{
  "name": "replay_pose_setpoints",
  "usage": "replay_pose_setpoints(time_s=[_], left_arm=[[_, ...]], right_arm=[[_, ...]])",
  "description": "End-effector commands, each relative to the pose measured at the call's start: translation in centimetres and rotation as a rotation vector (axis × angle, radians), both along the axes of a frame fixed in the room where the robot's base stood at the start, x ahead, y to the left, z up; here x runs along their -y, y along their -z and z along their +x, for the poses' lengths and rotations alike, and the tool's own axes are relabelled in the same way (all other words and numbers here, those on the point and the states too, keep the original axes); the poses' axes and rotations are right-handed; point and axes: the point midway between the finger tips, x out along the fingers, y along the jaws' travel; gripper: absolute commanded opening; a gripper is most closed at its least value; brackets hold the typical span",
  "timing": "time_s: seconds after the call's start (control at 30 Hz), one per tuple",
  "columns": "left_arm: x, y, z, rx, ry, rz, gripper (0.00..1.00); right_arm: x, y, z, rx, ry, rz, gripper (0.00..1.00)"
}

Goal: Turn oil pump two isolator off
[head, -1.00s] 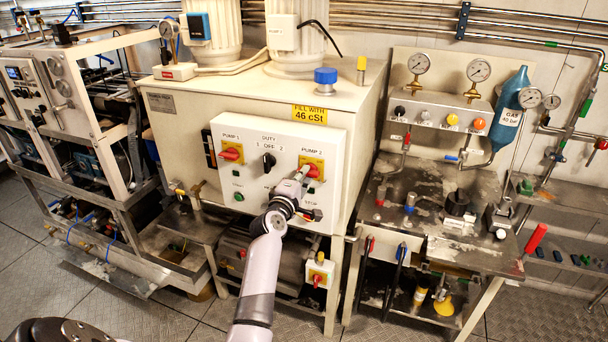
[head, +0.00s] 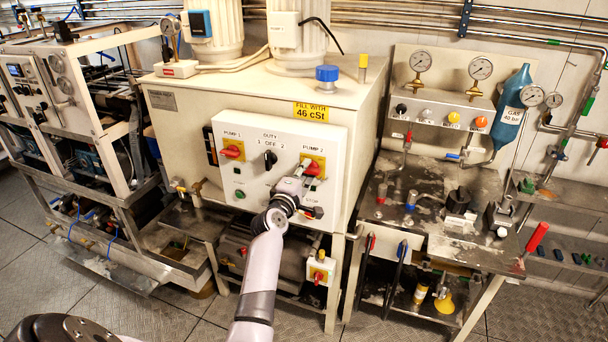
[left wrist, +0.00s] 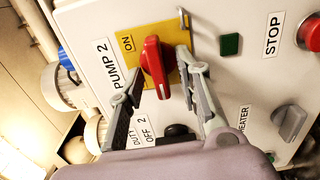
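The pump 2 isolator is a red rotary handle (left wrist: 153,66) on a yellow plate (left wrist: 131,54), under the PUMP 2 label on the white control panel (head: 228,125). An ON mark shows on the plate; I cannot read an OFF mark. In the head view the red handle (head: 314,168) is partly behind my left gripper (head: 303,173). In the left wrist view the two fingers of my left gripper (left wrist: 162,60) stand apart, one on each side of the handle. Whether either finger touches it is not clear. My right gripper is not in view.
The pump 1 isolator (head: 232,150) and black duty switch (head: 269,159) are to the left on the panel. A red stop button (left wrist: 312,33), green button (left wrist: 230,44) and grey heater knob (left wrist: 290,122) are close by. A steel bench (head: 410,178) stands to the right.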

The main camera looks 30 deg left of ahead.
Motion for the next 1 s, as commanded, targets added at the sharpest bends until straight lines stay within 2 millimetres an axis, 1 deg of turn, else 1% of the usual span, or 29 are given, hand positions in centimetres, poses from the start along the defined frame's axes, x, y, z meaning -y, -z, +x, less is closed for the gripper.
replay_pose_setpoints(time_s=[0.03, 0.17, 0.27, 0.5, 0.6, 0.7, 0.83, 1.0], left_arm=[[0.0, 0.0, -0.1, 0.0, 0.0, 0.0, 0.32], [0.3, 0.1, -1.1, -0.001, 0.0, -0.001, 0.32], [0.7, 0.2, -2.6, -0.001, 0.0, 0.0, 0.32], [1.8, 0.2, -7.7, -0.002, -0.001, 0.0, 0.32], [2.3, 0.1, -9.4, -0.002, -0.001, 0.0, 0.32], [2.6, 0.1, -10.7, -0.001, -0.001, 0.0, 0.32], [2.8, 0.1, -11.5, -0.001, 0.0, 0.0, 0.32], [2.8, 0.0, -11.7, 0.0, 0.0, 0.0, 0.32]], right_arm=[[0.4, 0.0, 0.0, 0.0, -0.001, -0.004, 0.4], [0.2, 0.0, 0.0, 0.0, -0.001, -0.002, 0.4], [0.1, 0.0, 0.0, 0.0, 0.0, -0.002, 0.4], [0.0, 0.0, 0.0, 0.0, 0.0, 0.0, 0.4], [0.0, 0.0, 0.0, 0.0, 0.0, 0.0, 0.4], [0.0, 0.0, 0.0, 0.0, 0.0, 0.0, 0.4], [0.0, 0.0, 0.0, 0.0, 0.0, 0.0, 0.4], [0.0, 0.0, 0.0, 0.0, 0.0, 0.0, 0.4]])
